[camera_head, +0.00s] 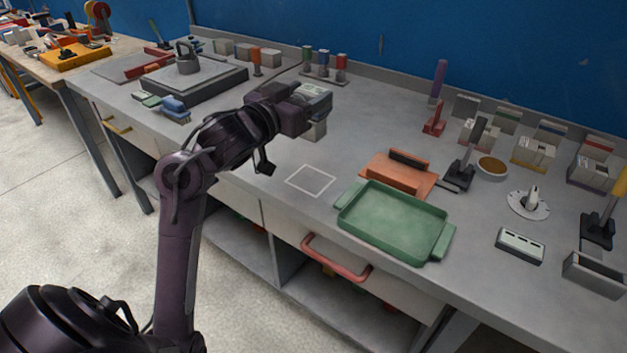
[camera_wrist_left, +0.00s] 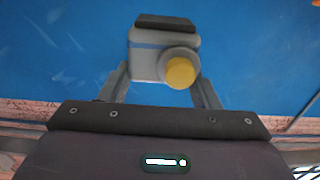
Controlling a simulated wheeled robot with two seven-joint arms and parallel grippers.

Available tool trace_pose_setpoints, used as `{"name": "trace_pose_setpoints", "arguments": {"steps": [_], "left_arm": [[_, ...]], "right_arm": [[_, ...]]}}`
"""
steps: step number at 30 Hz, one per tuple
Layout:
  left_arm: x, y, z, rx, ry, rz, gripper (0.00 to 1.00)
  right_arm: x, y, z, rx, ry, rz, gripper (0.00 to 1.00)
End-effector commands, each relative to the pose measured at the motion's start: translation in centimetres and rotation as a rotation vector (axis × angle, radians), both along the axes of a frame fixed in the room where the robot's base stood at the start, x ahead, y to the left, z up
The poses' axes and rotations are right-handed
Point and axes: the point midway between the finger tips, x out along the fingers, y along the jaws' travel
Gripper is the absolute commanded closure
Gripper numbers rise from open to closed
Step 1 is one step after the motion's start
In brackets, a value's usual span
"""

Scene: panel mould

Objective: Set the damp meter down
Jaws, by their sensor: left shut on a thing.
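My left gripper (camera_head: 308,112) is shut on what I take to be the damp meter (camera_head: 318,131). In the left wrist view, the meter (camera_wrist_left: 148,62) is a grey body with a dark top and a round yellow part, between the two fingers (camera_wrist_left: 162,86). In the head view, the gripper hides much of the meter, which is held above the bench. A white outlined square (camera_head: 311,180) on the bench top lies below it, nearer the front edge, and is empty. My right gripper is not in view.
A green tray (camera_head: 393,222) stands right of the square, with an orange block (camera_head: 398,175) behind it. A dark slab (camera_head: 194,83) and blue brush (camera_head: 174,107) lie left. Small cartons (camera_head: 534,149) and tools crowd the right. Bare bench surrounds the square's left and back.

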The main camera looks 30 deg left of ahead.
Motion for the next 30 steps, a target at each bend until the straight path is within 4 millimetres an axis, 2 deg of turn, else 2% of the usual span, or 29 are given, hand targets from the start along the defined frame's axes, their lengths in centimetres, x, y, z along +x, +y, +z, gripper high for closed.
{"name": "trace_pose_setpoints", "arguments": {"steps": [1,6,12,20,27,30], "left_arm": [[0.0,0.0,-2.1,-0.008,0.004,0.000,0.78],[0.0,0.0,-6.5,-0.007,0.004,0.000,0.78],[0.0,0.0,-10.5,-0.003,0.000,0.001,0.78],[0.0,0.0,-12.3,0.000,-0.002,0.001,0.78],[0.0,0.0,-15.7,-0.002,-0.001,0.001,0.78],[0.0,0.0,-16.0,0.000,-0.004,0.001,0.78]], "right_arm": [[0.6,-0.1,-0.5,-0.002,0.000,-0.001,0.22],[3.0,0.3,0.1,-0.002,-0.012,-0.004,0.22],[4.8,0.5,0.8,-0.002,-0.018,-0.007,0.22],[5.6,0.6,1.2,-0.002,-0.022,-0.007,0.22],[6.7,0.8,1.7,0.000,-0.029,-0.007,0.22],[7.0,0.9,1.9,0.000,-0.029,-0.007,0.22]]}}
